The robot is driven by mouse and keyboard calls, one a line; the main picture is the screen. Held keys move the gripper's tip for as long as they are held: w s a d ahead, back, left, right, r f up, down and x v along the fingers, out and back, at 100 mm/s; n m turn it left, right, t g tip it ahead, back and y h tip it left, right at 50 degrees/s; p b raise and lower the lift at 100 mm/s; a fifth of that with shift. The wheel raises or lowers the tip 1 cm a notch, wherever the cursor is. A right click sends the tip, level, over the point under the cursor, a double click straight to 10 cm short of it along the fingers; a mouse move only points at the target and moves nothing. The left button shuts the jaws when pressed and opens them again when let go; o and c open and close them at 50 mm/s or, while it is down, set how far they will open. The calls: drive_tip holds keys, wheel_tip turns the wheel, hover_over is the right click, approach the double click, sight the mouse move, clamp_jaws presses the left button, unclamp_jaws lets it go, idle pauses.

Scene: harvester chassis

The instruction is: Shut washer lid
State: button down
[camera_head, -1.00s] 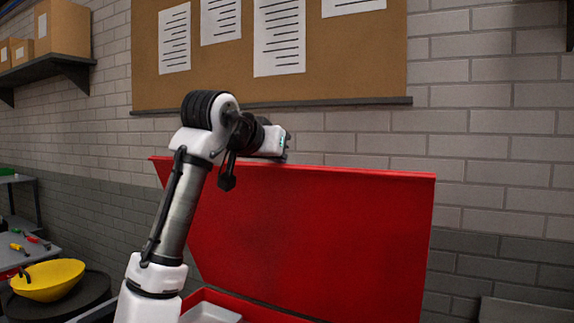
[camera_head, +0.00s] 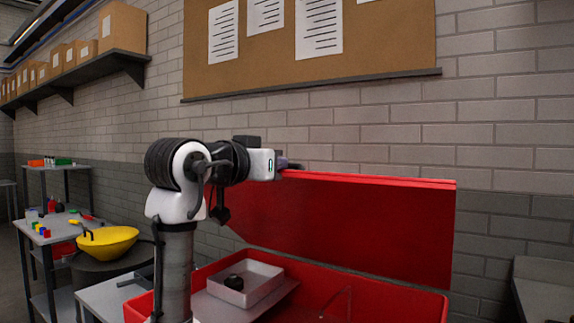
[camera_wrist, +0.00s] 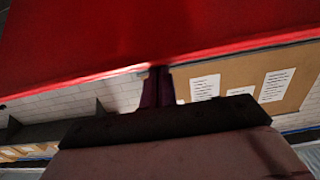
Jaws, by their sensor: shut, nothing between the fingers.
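The red washer lid (camera_head: 350,220) stands raised and tilted at the back of the red washer tub (camera_head: 390,302). My gripper (camera_head: 290,165) is at the lid's upper edge, near its left part, and its fingertips are hard to see in the head view. In the wrist view, my gripper (camera_wrist: 158,85) is shut and empty, with its dark fingers close to the lid's edge, and the red lid (camera_wrist: 130,40) fills the top. I cannot tell whether the fingers touch the lid.
A yellow bowl (camera_head: 107,242) stands on a dark round stand to the left. A shelf with boxes (camera_head: 122,28) and a corkboard (camera_head: 390,40) are on the wall.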

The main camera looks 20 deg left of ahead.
drive_tip(key=s+f+t+b, duration=0.2)
drive_tip(key=s+f+b, duration=0.2)
drive_tip(key=f+b, duration=0.4)
drive_tip(key=s+a+f+t+b, duration=0.1)
drive_tip(key=s+f+b, duration=0.3)
drive_tip(key=f+b, duration=0.5)
drive_tip(key=s+a+f+t+h+b, duration=0.1)
drive_tip(key=s+f+t+b, duration=0.3)
drive_tip(key=f+b, duration=0.4)
wheel_tip(320, 180, down, 4)
drive_tip(key=shift+s+a+f, duration=0.1)
drive_tip(key=shift+s+a, duration=0.15)
drive_tip(key=shift+s, duration=0.3)
